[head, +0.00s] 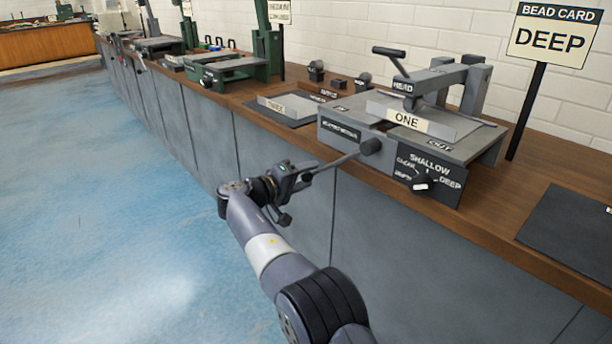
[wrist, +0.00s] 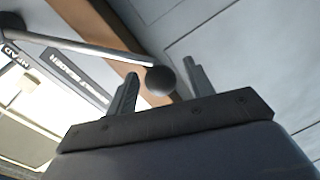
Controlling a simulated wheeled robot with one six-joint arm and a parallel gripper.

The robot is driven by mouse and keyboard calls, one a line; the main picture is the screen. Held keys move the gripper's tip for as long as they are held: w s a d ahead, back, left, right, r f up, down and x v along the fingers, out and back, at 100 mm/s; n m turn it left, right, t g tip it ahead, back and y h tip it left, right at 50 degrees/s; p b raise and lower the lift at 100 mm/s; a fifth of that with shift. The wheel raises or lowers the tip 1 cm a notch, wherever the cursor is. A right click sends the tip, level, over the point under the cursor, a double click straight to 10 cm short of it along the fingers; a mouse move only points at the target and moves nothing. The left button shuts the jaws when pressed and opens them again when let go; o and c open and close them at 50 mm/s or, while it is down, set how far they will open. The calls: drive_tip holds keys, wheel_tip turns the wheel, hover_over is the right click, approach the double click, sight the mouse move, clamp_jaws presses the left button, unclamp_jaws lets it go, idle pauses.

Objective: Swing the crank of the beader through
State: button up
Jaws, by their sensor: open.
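The beader (head: 340,122) is a grey machine on the bench, with a plate marked ONE (head: 408,118) lying on it under the part marked HEAD. Its crank (head: 338,162) is a thin grey rod running from a dark hub on the front toward my gripper (head: 300,178). In the wrist view the crank's rod (wrist: 85,46) ends in a dark round knob (wrist: 160,80). My gripper is open, its two fingers on either side of the knob, with gaps visible. The knob is hard to make out in the head view. A front dial (head: 420,184) is marked SHALLOW, CLEAR and DEEP; its exact setting is unclear.
A bead card sign reading DEEP (head: 550,40) stands on a post behind right. A dark mat (head: 575,228) lies at the bench's right. A tray (head: 290,106) and green machines (head: 236,70) stand farther left. The blue floor (head: 100,200) before the cabinets is clear.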

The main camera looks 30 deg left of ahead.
drive_tip(key=p+v, duration=0.2)
drive_tip(key=v, duration=0.8)
drive_tip(key=shift+s, duration=0.2)
drive_tip(key=shift+w, duration=0.1)
drive_tip(key=b+x, duration=0.2)
drive_tip(key=x, duration=0.8)
drive_tip(key=shift+w+d+f, duration=0.1)
drive_tip(key=shift+w, duration=0.2)
drive_tip(key=shift+s+d+f, duration=0.1)
drive_tip(key=shift+d, duration=0.05)
